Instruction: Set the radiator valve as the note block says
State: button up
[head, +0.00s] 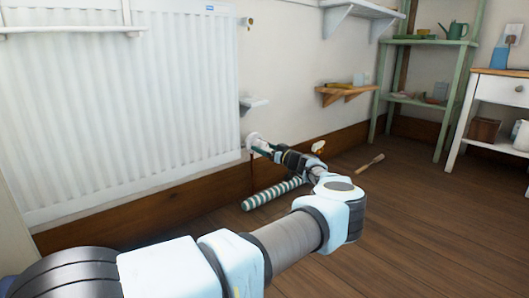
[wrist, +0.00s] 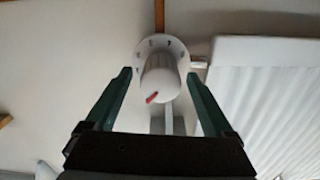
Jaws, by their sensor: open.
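The white radiator (head: 120,100) hangs on the wall at the left of the head view. Its white valve knob (wrist: 160,78) stands between the fingers of my gripper (wrist: 160,75) in the wrist view. A pale dial plate with small dark marks sits behind the knob. A red pointer shows on the knob's near edge, toward the lower left of the picture; the marks are too small to read. My gripper is open, with a finger on each side of the knob and a visible gap to both. In the head view the valve (head: 252,141) is partly hidden by my gripper. I cannot make out a note block.
A green-and-white striped roll (head: 272,193) lies on the floor below my arm. A wooden-handled item (head: 370,162) lies on the floor farther right. A wooden wall shelf (head: 345,91) and green rack (head: 414,100) stand beyond.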

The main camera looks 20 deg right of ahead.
jog(key=shift+c, duration=0.4)
jog(key=c, duration=1.3)
jog(key=shift+m, duration=0.4)
jog(key=m+p, duration=0.2)
jog(key=m, duration=0.3)
jog(key=shift+r, duration=0.1)
jog(key=m+p, duration=0.2)
jog(key=m, duration=0.3)
jog(key=shift+m, duration=0.4)
jog(key=m+p, duration=0.2)
jog(key=m, duration=0.4)
jog(key=m+p, duration=0.1)
jog(key=m, duration=0.5)
